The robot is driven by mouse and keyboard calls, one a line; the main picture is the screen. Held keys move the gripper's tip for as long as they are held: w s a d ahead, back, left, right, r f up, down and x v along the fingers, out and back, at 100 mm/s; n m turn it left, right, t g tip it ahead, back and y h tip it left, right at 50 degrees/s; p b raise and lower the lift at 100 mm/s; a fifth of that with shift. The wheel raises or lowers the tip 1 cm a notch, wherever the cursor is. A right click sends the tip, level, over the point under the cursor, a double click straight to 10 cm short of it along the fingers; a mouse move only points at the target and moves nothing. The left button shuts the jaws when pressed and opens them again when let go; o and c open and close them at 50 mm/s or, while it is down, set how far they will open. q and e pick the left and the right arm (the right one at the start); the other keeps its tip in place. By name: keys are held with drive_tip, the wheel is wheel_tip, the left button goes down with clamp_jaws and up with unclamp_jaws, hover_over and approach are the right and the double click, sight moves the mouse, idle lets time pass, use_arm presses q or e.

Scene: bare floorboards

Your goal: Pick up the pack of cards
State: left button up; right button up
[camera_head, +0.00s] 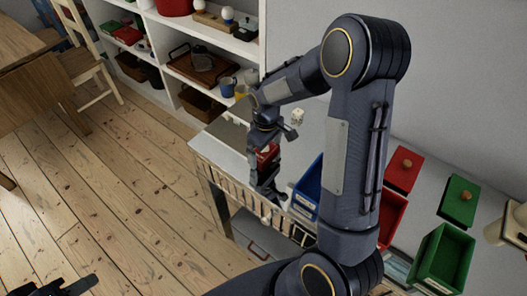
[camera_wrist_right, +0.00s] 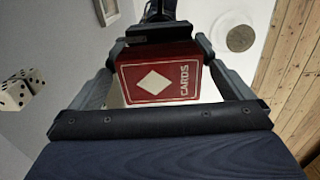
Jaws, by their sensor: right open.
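The pack of cards (camera_wrist_right: 160,78) is a red box with a white diamond and the word CARDS. In the right wrist view it lies between the two fingers of my right gripper (camera_wrist_right: 162,50), which is open around it. I cannot tell whether a finger touches it. In the head view the red pack (camera_head: 267,153) shows partly behind my right gripper (camera_head: 265,165), over the left part of the white-topped unit (camera_head: 225,140). My left gripper (camera_head: 66,287) is a dark shape at the bottom left edge, mostly cut off.
A blue bin (camera_head: 308,190) stands near the pack. Red (camera_head: 403,169) and green (camera_head: 459,201) lids lie further right.

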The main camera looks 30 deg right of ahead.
drive_tip(key=shift+c, duration=0.4)
drive_tip(key=c, duration=0.9)
drive_tip(key=shift+r, duration=0.1)
